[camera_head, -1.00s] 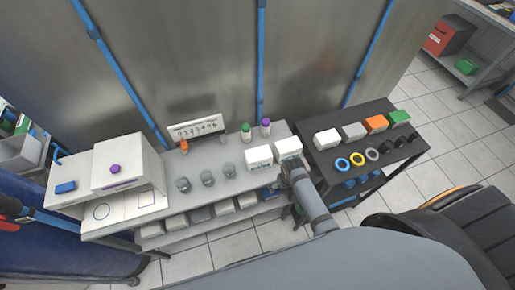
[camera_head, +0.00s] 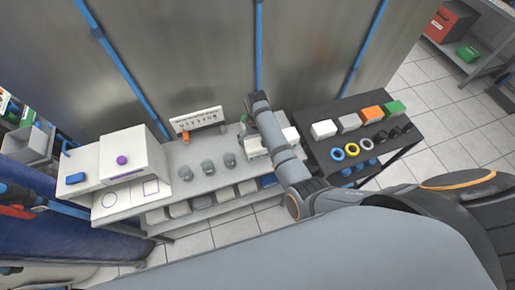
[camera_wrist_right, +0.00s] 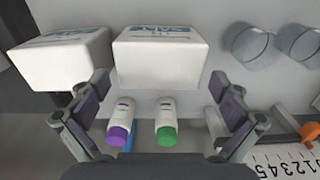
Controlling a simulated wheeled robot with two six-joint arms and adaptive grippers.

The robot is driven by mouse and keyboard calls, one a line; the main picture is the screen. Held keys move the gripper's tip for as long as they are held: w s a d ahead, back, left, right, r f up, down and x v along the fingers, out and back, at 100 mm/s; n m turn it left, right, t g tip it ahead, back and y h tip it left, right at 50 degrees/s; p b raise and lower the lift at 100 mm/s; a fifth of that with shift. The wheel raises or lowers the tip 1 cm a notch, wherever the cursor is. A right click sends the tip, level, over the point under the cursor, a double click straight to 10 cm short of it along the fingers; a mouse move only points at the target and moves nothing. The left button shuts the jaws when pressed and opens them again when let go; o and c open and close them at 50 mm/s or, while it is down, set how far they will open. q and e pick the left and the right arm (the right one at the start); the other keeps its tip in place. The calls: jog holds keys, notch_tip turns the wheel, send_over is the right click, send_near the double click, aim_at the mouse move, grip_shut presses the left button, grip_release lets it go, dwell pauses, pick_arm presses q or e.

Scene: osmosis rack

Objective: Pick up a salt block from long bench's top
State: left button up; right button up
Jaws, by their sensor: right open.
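Two white salt blocks stand side by side on the long bench (camera_head: 206,151). In the right wrist view one salt block (camera_wrist_right: 160,58), with blue lettering on its top, is centred just beyond my fingers. The other salt block (camera_wrist_right: 58,62) is to its left. In the head view my arm partly covers both the left block (camera_head: 252,148) and the right block (camera_head: 291,134). My right gripper (camera_wrist_right: 160,108) is open and empty, its fingers spread wide on either side below the centred block. My left gripper is not in view.
A purple-capped bottle (camera_wrist_right: 121,122) and a green-capped bottle (camera_wrist_right: 166,124) stand between my fingers in the wrist view. Clear cups (camera_head: 208,167) stand left of the blocks. A dark table (camera_head: 320,152) with blocks and rings adjoins on the right.

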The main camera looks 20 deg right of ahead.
jog(key=shift+f, duration=1.1)
jog(key=f+b, duration=0.4)
jog(key=f, duration=0.1)
jog(key=shift+s+f, duration=0.1)
jog(key=shift+s, duration=0.1)
jog(key=shift+w, duration=0.1)
jog(key=shift+r, duration=0.2)
jog(key=c, duration=1.5)
jog(key=shift+o, duration=0.2)
jog(key=shift+r, duration=0.1)
